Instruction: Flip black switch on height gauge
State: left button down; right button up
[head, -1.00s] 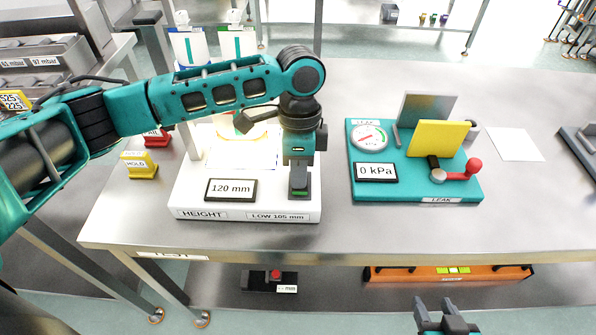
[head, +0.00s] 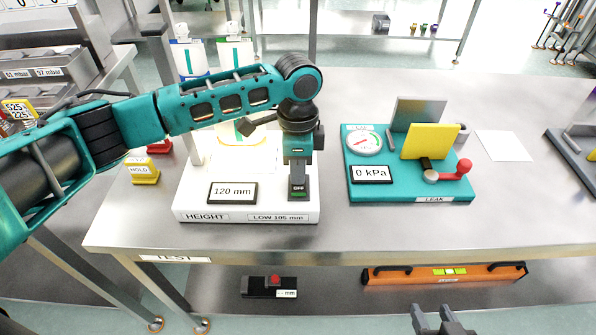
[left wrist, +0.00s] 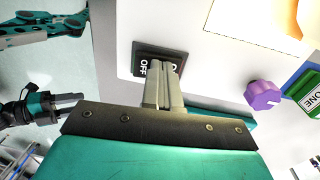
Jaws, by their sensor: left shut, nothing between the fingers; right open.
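The height gauge (head: 188,203) is a white box with a 120 mm display (head: 232,192) on the table. Its black switch (head: 299,194) is at the front right, with an OFF label and a green strip showing. It also shows in the left wrist view (left wrist: 150,52), where OFF is readable and a second label is partly hidden by my fingers. My left gripper (head: 297,174) is shut and empty, pointing down at the switch. In the left wrist view its fingertips (left wrist: 163,66) overlap the switch; contact cannot be told. My right gripper (head: 440,318) is open and empty below the table's front edge.
A teal leak tester (head: 400,188) with a yellow plate and red-knobbed lever stands right of the gauge. A yellow HOLD block (head: 142,172) sits left of it. A purple knob (left wrist: 262,95) shows in the left wrist view. The table's right front is clear.

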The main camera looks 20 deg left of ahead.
pick_arm(q)
jog(key=shift+r+p, duration=0.55)
jog(key=shift+p, duration=0.15)
jog(key=shift+r+p, duration=0.9)
jog(key=shift+p, duration=0.3)
notch_tip(320, 180, up, 11)
jog(key=w, duration=0.2)
jog(key=shift+a+b, duration=0.3)
jog(key=shift+b, duration=0.15)
pick_arm(e)
notch_tip(320, 180, up, 2)
jog(key=shift+s+a+r, duration=0.15)
jog(key=shift+r, duration=0.1)
pick_arm(q)
jog(key=shift+a, duration=0.15)
